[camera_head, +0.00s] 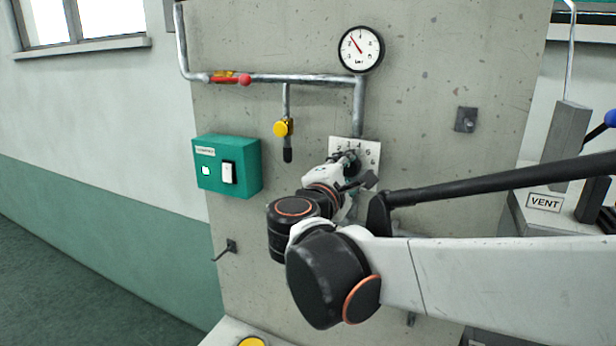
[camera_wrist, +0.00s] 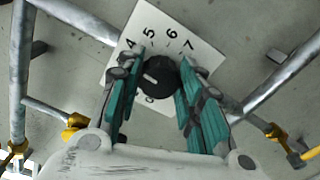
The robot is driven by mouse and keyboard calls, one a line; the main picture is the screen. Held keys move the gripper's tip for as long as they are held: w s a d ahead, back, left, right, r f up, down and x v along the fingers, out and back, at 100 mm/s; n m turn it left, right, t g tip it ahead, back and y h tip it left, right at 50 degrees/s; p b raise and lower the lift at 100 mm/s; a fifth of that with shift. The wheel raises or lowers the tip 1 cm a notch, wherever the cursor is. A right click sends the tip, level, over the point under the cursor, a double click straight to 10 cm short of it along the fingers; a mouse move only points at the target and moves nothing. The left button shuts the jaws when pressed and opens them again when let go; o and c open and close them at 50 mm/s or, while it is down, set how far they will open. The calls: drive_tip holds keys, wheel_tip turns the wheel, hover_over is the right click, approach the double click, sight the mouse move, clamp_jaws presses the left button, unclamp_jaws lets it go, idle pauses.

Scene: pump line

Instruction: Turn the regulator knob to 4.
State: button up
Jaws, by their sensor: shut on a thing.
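The regulator knob (camera_wrist: 157,76) is black and round, with a short white mark on the left part of its face in the wrist view. It sits on a white number plate (camera_wrist: 203,54), where 4, 5, 6 and 7 are readable along the top edge. The plate also shows in the head view (camera_head: 374,146), partly covered by my arm. My gripper (camera_wrist: 161,81) is shut on the knob, its teal-padded fingers on either side. In the head view my gripper (camera_head: 347,163) is at the plate and hides the knob. I cannot tell which number the mark meets.
A round gauge (camera_head: 361,49) hangs above, its red needle up and left. Grey pipes (camera_head: 300,78) carry a red-handled valve (camera_head: 230,79) and a yellow valve (camera_head: 282,128). A green switch box (camera_head: 228,166) is left. A VENT label (camera_head: 544,202) is right.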

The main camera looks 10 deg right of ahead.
drive_tip(key=shift+m, duration=0.9)
drive_tip(key=o, duration=1.1)
drive_tip(key=shift+c, duration=0.2)
drive_tip(key=v, duration=1.2)
